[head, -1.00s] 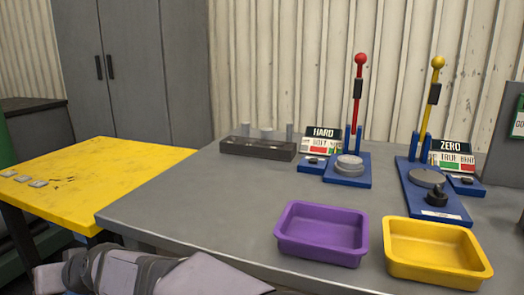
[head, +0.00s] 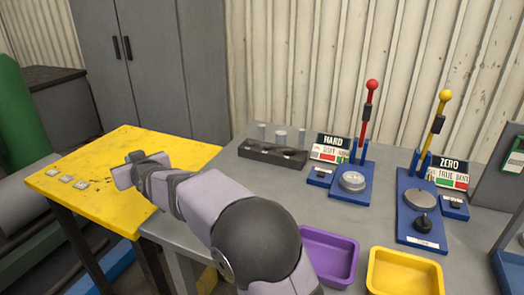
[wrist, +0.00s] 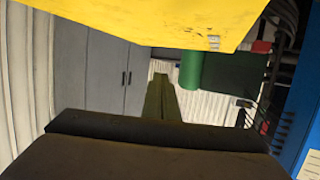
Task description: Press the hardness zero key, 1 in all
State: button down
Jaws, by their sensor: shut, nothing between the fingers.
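The hardness station (head: 355,184) is a blue base with a red-knobbed lever and a round grey anvil. A small blue pad with a dark key (head: 320,174) sits at its left, below a sign reading HARD (head: 331,148). To the right, a second blue station (head: 421,226) has a yellow-knobbed lever, a ZERO sign (head: 449,170) and another dark key (head: 453,200) on a small pad. My gripper (wrist: 160,78) shows shut and empty in the wrist view. In the head view my arm reaches left to the yellow table, far from both keys; the fingertips are unclear there.
The yellow table (head: 140,150) holds several small grey pieces (head: 66,179). On the grey bench (head: 290,185) are a dark block with grey cylinders (head: 272,154), a purple tray (head: 334,277) and a yellow tray (head: 405,287). A grey cabinet (head: 165,60) stands behind.

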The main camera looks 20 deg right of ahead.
jog(key=w+d+r+n+g+h+p, duration=0.1)
jog(key=d+r+h+p, duration=0.2)
jog(key=d+p, duration=0.9)
jog(key=d+r+n+h+p, duration=0.15)
jog(key=d+p, duration=0.45)
jog(key=d, duration=1.3)
notch_tip(320, 180, up, 3)
jog(key=n+g+p, duration=0.2)
jog(key=g+p, duration=0.2)
jog(key=p, duration=1.5)
send_over(324, 176)
jog(key=shift+f+h, duration=0.15)
jog(key=shift+h, duration=0.1)
jog(key=shift+w+f, duration=0.1)
notch_tip(324, 176, down, 7)
jog(key=b, duration=0.7)
jog(key=shift+b, duration=0.35)
jog(key=shift+f+b, duration=0.65)
jog(key=shift+f, duration=0.15)
jog(key=shift+f, duration=0.15)
